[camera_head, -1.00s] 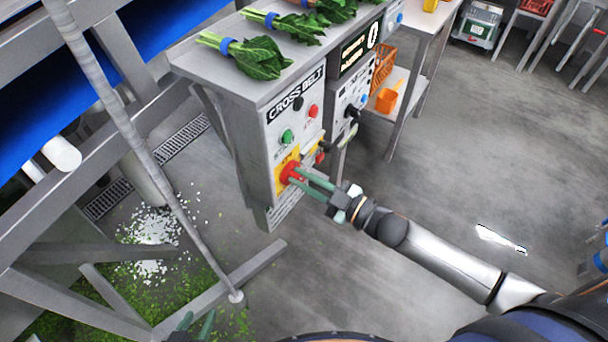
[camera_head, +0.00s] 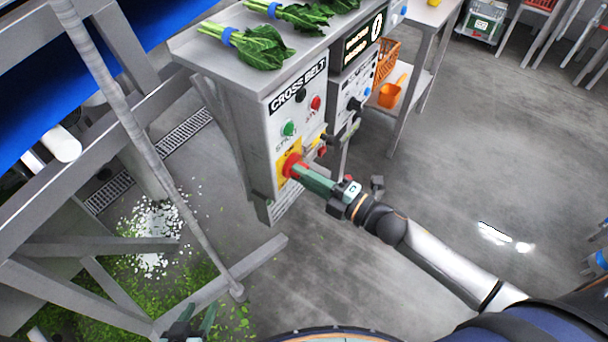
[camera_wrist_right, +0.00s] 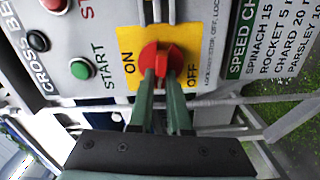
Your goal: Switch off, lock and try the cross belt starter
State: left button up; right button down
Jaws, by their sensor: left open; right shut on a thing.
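The cross belt starter (camera_head: 297,120) is a grey panel on the side of a bench, with a green START button (camera_head: 289,129), a red button (camera_head: 316,103) and a black button (camera_head: 300,96). Below them, a red rotary handle (camera_wrist_right: 161,56) sits on a yellow plate (camera_wrist_right: 127,42) marked ON and OFF. My right gripper (camera_head: 303,174) is shut on the red handle, with its fingers along both sides. Whether the handle points to ON or OFF I cannot tell. My left gripper (camera_head: 198,322) is open and empty at the bottom edge, well away from the panel.
A second panel with a display (camera_head: 362,42) adjoins on the right. Bunched greens (camera_head: 262,46) lie on the bench top. A slanted grey post (camera_head: 150,150) and frame stand at left. An orange container (camera_head: 389,95) sits on a shelf.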

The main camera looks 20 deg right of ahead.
jog(key=shift+f+n, duration=0.15)
jog(key=shift+n, duration=0.65)
jog(key=c, duration=0.9)
grip_release()
jog(key=shift+o, duration=0.2)
jog(key=b+v, duration=0.1)
jog(key=v, duration=1.1)
jog(key=shift+s+d, duration=0.2)
